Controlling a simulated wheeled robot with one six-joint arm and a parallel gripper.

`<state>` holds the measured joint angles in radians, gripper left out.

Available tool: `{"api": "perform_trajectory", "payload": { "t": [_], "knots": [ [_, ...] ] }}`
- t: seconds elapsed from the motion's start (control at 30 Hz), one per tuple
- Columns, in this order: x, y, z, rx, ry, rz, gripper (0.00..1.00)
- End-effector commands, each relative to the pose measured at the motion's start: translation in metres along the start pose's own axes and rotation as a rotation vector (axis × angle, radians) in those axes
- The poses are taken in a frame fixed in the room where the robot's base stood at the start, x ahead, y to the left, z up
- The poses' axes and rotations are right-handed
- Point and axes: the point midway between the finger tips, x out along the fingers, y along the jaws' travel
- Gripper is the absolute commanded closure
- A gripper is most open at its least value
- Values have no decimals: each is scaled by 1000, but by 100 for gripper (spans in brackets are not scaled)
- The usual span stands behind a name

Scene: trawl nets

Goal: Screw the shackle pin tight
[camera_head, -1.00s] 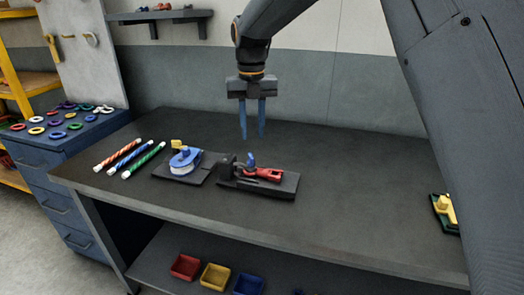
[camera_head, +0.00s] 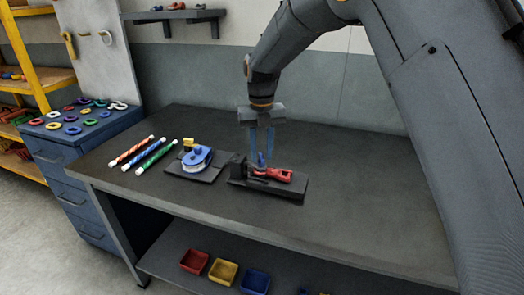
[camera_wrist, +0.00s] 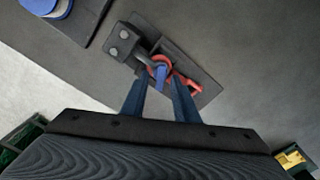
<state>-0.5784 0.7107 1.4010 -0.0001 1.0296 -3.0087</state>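The red shackle (camera_head: 284,175) lies on a dark fixture base (camera_head: 240,184) on the bench; the wrist view shows its red part (camera_wrist: 190,84) too. The blue shackle pin (camera_head: 261,158) stands up from it, and it also shows in the wrist view (camera_wrist: 161,76). My gripper (camera_head: 262,152) is low over the shackle with its blue fingers pointing down. In the wrist view the fingers of my gripper (camera_wrist: 159,82) are apart, one on each side of the pin, with a gap visible around it. The pin's threaded end is hidden.
A blue-and-white spool (camera_head: 197,158) on a dark plate stands left of the fixture. Red, blue and green striped rods (camera_head: 146,155) lie further left. Bins (camera_head: 223,272) sit on the shelf below. The bench right of the fixture is clear.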

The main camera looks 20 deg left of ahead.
Motion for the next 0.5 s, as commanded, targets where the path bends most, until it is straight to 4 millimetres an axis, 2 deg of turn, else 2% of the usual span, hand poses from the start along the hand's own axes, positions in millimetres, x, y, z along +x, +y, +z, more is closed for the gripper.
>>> {"api": "perform_trajectory", "payload": {
  "t": [0.07,0.23,0.5],
  "knots": [
    [0,0,0,0,0,0,73],
    [0,0,0,0,0,0,100],
    [0,0,0,8,0,0,100]
  ]
}}
